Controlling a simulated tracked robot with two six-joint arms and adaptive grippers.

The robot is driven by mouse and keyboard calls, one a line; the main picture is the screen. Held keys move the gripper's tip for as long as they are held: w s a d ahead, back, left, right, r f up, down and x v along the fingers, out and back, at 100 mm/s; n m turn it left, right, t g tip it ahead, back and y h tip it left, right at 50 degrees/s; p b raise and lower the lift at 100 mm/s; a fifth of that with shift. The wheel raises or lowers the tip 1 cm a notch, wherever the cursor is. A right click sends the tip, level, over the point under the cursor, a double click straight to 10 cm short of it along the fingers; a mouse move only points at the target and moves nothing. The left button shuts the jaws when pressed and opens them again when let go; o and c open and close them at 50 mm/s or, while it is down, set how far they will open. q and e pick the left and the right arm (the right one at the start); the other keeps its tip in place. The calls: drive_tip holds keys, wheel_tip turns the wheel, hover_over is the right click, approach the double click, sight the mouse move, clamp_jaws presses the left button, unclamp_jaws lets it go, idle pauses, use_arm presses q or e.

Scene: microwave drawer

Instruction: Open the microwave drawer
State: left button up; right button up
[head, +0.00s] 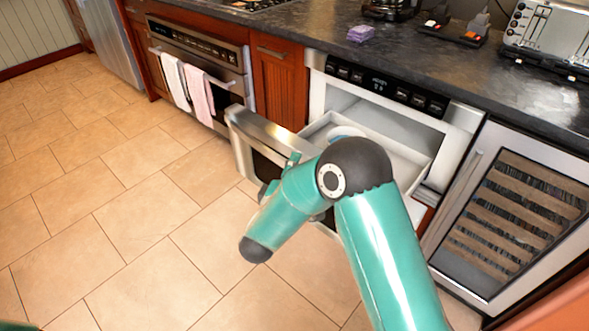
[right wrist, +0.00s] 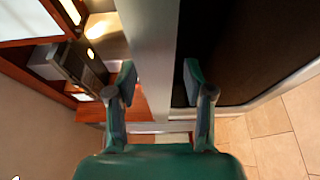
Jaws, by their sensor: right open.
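The microwave drawer (head: 258,128) stands pulled out from the microwave (head: 447,118) under the counter. Its front panel sits well away from the cabinet, and the white tray inside shows behind it. Something pale and rounded (head: 347,131) lies in the tray, partly hidden by my arm. In the right wrist view, my right gripper (right wrist: 158,78) is open, with a finger on either side of the drawer front's pale edge (right wrist: 150,45). I cannot tell whether the fingers touch it. In the head view my right arm hides most of this gripper. My left gripper is not in view.
A wine cooler (head: 515,215) stands right of the microwave. An oven (head: 200,65) with two hanging towels (head: 196,88) is to the left. A toaster (head: 550,35) and a purple sponge (head: 361,34) are on the dark counter. The tiled floor at left is clear.

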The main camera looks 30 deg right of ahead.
drive_tip(key=v, duration=1.2)
wheel_tip(320, 180, down, 18)
drive_tip(key=m+g+y, duration=0.3)
drive_tip(key=m+y, duration=0.1)
drive_tip(key=y, duration=0.5)
drive_tip(key=s+a+f+m+g+y, duration=0.3)
drive_tip(key=s+f+y, duration=0.15)
drive_tip(key=f, duration=0.25)
drive_tip(key=s+a+f+m+g+y, duration=0.1)
drive_tip(key=s+f+m+g, duration=0.15)
drive_tip(key=s, duration=0.45)
drive_tip(key=s+a+f+m+g+y, duration=0.1)
drive_tip(key=s+f+g+y, duration=0.15)
drive_tip(key=s, duration=0.45)
wheel_tip(320, 180, up, 18)
drive_tip(key=g+p, duration=0.1)
drive_tip(key=p, duration=1.5)
drive_tip(key=shift+s+f+p, duration=0.25)
drive_tip(key=shift+s+p, duration=0.1)
